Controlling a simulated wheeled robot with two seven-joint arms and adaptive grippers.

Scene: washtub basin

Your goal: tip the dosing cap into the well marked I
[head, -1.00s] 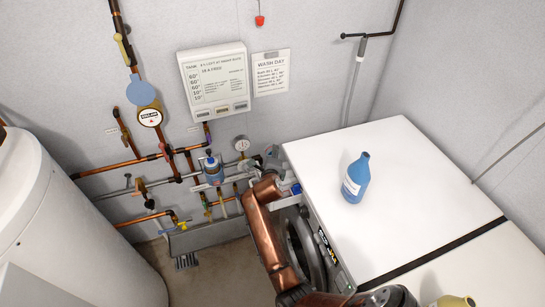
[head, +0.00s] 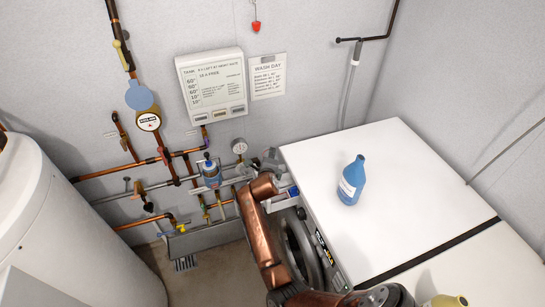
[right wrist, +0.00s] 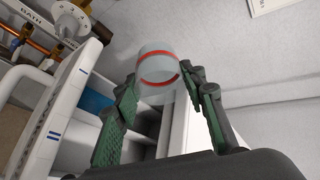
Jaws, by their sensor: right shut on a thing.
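The dosing cap (right wrist: 157,66) is a clear cup with a red ring, held between the fingertips of my right gripper (right wrist: 158,80) in the right wrist view. The cap looks close to upright, over the open drawer; whether anything is in it is unclear. The white drawer (right wrist: 72,103) has short blue marks on its edge, a single bar and a double bar. A blue compartment (right wrist: 97,101) shows left of the fingers. In the head view, my right gripper (head: 271,158) is over the drawer (head: 281,201), and the cap is not distinguishable. My left gripper is out of view.
A blue bottle (head: 351,181) stands on the white machine top (head: 410,170). Pipes, valves and a gauge (head: 239,146) crowd the wall left of my right gripper. A white tank (head: 50,220) stands at the left. The machine top around the bottle is free.

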